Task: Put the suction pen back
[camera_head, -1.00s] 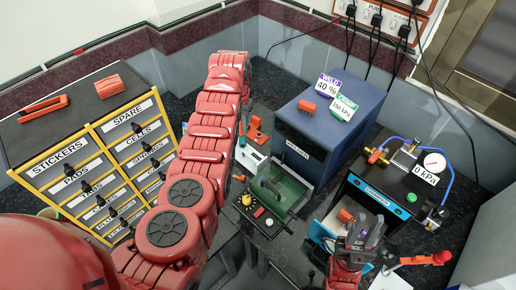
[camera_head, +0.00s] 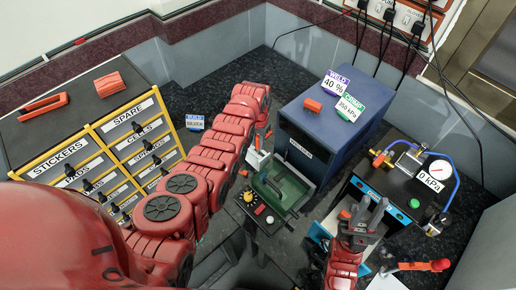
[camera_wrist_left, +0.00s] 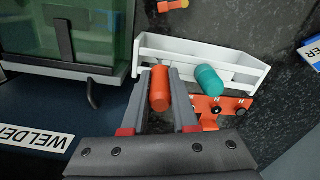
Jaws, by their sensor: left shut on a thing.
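The suction pen (camera_wrist_left: 160,90) appears as an orange cylinder between the fingers of my left gripper (camera_wrist_left: 164,76) in the left wrist view; its lower end is hidden. My left gripper is shut on it, close to the white rack (camera_wrist_left: 190,55), where a teal-handled tool (camera_wrist_left: 209,80) stands. Whether the pen touches the rack, I cannot tell. In the head view the white rack (camera_head: 252,159) is partly visible beside the green tray, and my left arm hides most of that gripper. My right gripper (camera_head: 370,207) is empty with its fingers apart, at lower right.
The green open-topped box (camera_head: 283,190) and blue welder (camera_head: 320,130) stand right of the rack. Drawers (camera_head: 100,150) stand at left, the gauge unit (camera_head: 400,185) at right.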

